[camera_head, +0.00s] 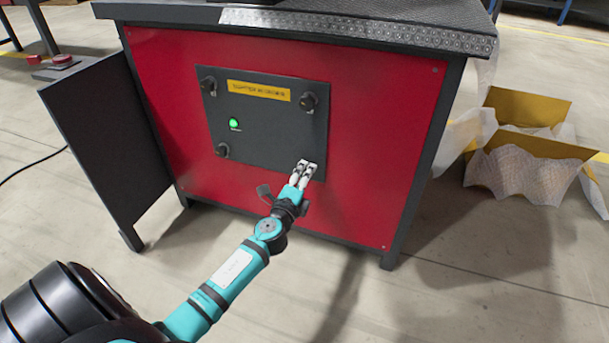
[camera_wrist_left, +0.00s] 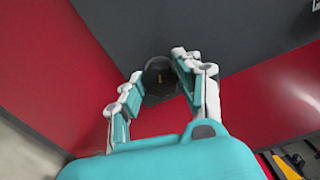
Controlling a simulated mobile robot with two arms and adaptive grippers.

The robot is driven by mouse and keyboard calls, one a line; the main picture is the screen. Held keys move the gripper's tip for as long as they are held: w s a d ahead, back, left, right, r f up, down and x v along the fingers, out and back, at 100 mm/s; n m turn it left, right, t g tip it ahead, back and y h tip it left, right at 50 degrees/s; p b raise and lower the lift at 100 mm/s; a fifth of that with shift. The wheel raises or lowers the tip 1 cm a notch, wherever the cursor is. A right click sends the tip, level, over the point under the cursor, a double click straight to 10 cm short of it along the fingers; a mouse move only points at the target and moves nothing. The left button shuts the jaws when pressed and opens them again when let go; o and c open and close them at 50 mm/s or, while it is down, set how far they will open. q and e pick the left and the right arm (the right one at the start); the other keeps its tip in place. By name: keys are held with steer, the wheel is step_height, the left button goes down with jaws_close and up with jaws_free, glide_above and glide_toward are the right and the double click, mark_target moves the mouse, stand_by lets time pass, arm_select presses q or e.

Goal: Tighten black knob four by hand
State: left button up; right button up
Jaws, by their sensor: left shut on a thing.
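The dark grey panel (camera_head: 265,135) is mounted on the red cabinet front. Black knobs show at its top left (camera_head: 208,84), top right (camera_head: 308,101) and bottom left (camera_head: 222,150). My left gripper (camera_head: 305,167) is at the panel's bottom right corner and hides the knob there in the head view. In the left wrist view a dark round knob (camera_wrist_left: 158,76) with a small yellow mark sits between the fingertips of my left gripper (camera_wrist_left: 160,82), which is shut on it. The number of each knob cannot be read. My right gripper is not in view.
The panel has a yellow label (camera_head: 259,90) and a lit green lamp (camera_head: 234,123). The cabinet (camera_head: 380,130) has a dark open door (camera_head: 107,135) at left. Open cardboard boxes (camera_head: 520,160) with wrapping lie on the floor at right. The floor before the cabinet is clear.

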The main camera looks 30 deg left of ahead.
arm_select(q)
steer(key=shift+d+f, duration=0.1)
steer(key=o, duration=1.2)
steer(key=shift+c, duration=0.2)
steer(key=v, duration=1.2)
